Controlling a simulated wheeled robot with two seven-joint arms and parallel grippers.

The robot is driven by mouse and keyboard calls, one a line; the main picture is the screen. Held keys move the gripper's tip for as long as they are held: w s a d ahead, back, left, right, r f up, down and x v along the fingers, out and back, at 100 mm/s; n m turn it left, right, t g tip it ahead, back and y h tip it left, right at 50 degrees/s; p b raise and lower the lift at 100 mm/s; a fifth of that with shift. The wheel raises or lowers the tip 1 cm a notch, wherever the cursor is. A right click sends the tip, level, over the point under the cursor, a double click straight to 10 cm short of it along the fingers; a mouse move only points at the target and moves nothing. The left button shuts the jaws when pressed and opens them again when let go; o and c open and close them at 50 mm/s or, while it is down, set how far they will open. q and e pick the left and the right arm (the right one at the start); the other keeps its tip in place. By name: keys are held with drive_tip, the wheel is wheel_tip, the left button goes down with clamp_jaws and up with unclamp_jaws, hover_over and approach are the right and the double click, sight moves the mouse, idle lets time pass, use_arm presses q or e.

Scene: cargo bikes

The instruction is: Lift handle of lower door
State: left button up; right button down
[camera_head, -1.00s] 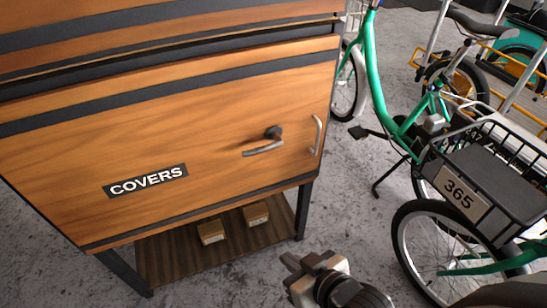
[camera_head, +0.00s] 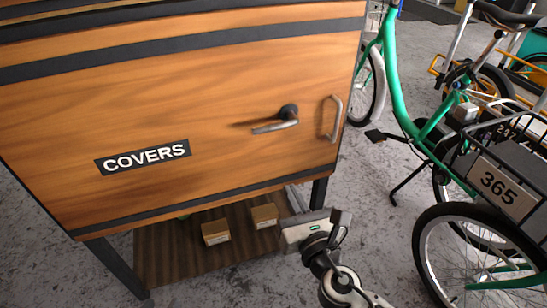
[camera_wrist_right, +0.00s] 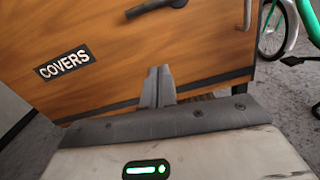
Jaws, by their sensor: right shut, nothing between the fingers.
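The lower door (camera_head: 180,105) is a wooden panel labelled COVERS, and it looks closed. Its lever handle (camera_head: 275,127) is a grey bar on a dark round pivot, lying nearly level and pointing left. The handle is also at the top edge of the right wrist view (camera_wrist_right: 150,7), partly cut off. My right gripper (camera_head: 294,194) is low in front of the cabinet, below the handle and apart from it. In the right wrist view its two fingers (camera_wrist_right: 158,72) are together and empty, in front of the door's lower part. My left gripper is not in view.
A fixed vertical pull bar (camera_head: 335,118) is right of the lever. Two small boxes (camera_head: 216,232) lie on the low shelf (camera_head: 165,255) under the door. A green bike with a 365 plate (camera_head: 498,186) stands to the right. Bare floor lies between.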

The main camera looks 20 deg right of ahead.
drive_tip(key=shift+w+a+r+n, duration=0.1)
drive_tip(key=shift+a+r+n, duration=0.1)
drive_tip(key=shift+n, duration=0.5)
